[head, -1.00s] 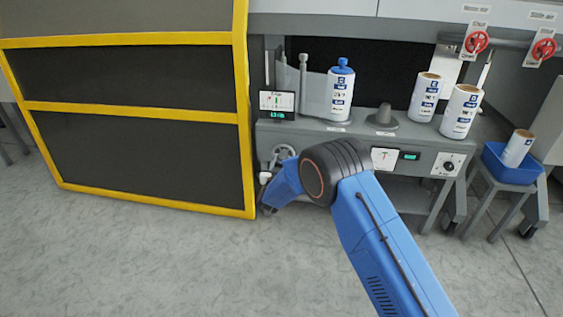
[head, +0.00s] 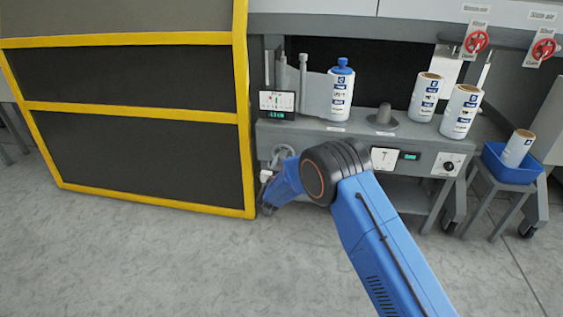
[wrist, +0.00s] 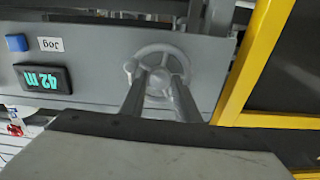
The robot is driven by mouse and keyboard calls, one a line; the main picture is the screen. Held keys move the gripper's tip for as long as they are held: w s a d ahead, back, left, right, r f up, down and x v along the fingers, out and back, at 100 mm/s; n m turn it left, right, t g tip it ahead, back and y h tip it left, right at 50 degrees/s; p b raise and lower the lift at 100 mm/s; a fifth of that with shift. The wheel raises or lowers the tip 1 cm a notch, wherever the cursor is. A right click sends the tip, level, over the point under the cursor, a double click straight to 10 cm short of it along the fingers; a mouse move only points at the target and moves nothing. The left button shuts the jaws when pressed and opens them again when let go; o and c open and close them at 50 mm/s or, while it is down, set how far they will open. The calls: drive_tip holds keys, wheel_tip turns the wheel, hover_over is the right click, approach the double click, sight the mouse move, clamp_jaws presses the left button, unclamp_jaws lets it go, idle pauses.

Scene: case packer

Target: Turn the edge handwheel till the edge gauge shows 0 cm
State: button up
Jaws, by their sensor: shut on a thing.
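The grey edge handwheel (head: 283,152) is on the lower left front of the grey machine, partly hidden by my arm in the head view. In the wrist view the wheel (wrist: 160,52) faces me, with its rim and spokes showing. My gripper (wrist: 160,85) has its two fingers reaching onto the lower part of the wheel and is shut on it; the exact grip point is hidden. In the head view the fingertips are mostly hidden behind my blue wrist. The edge gauge (head: 277,104) above the wheel has a green readout, apparently about 4 cm; its digits and sign are too small to be sure.
A yellow-framed dark guard (head: 247,120) stands close left of the wheel. In the wrist view a second display (wrist: 43,78) and a blue Jog button (wrist: 17,43) sit on the panel. The floor in front is clear.

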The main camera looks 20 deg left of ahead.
drive_tip(key=m, duration=0.6)
drive_tip(key=shift+m, duration=0.3)
drive_tip(key=m, duration=0.6)
idle(0.3)
drive_tip(key=o, duration=0.8)
drive_tip(key=shift+c, duration=0.2)
drive_tip(key=shift+s, duration=0.1)
drive_tip(key=v, duration=1.7)
drive_tip(key=shift+s, duration=0.15)
drive_tip(key=shift+a, duration=0.1)
